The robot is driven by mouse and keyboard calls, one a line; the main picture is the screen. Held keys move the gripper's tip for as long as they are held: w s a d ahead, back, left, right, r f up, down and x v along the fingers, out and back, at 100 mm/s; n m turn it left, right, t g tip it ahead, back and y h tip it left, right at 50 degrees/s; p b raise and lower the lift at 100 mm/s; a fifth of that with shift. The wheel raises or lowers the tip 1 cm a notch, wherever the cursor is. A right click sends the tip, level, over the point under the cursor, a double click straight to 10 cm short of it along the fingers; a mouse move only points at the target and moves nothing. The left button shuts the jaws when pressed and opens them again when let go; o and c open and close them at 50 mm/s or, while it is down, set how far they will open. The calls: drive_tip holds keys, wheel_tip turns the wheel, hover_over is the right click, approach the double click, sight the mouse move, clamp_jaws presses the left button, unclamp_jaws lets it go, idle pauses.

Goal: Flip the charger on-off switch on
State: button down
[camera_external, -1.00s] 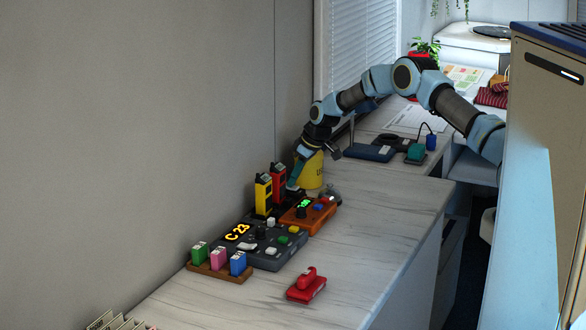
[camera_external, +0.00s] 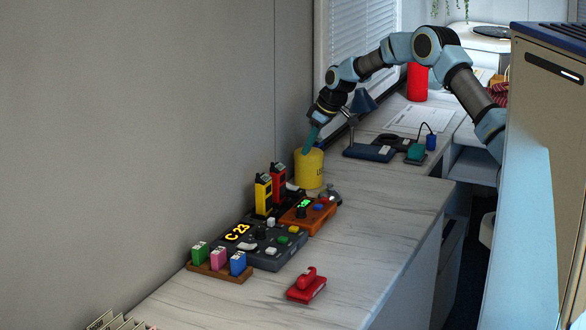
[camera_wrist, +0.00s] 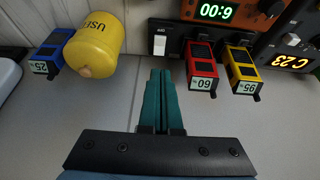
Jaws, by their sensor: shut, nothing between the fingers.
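The charger (camera_wrist: 173,38) is a black dock, seen in the wrist view at top centre. A red unit (camera_wrist: 201,65) and a yellow unit (camera_wrist: 240,68) stand in it; both also show in the external view, red (camera_external: 278,183) and yellow (camera_external: 263,193). A pale on-off switch (camera_wrist: 160,43) sits at the dock's end beside the red unit; I cannot tell its position. My gripper (camera_wrist: 161,74) has its teal fingers shut and empty, pointing toward the switch with a gap in the picture. In the external view my gripper (camera_external: 306,151) is raised above the counter, beside the yellow cylinder.
A yellow cylinder (camera_wrist: 93,45) and a blue unit (camera_wrist: 50,53) lie left of the fingers in the wrist view. An orange box (camera_external: 300,219) with a green display and a grey panel (camera_external: 270,250) stand near the charger. The counter's right side is mostly clear, with a red object (camera_external: 306,287).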

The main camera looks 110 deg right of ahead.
sight(290, 186)
drive_tip(key=shift+v, duration=1.25)
drive_tip(key=shift+w+d+b, duration=0.1)
drive_tip(key=shift+d+b, duration=0.05)
drive_tip(key=shift+b, duration=0.25)
drive_tip(key=shift+w+d+r+b, duration=0.25)
drive_tip(key=shift+d+b, duration=0.15)
drive_tip(key=shift+b, duration=0.15)
drive_tip(key=shift+f, duration=0.15)
drive_tip(key=p+x, duration=0.4)
drive_tip(key=x, duration=0.9)
drive_tip(key=shift+a+f+p, duration=0.1)
drive_tip(key=shift+f+p, duration=0.1)
drive_tip(key=shift+p, duration=0.1)
drive_tip(key=shift+f, duration=0.25)
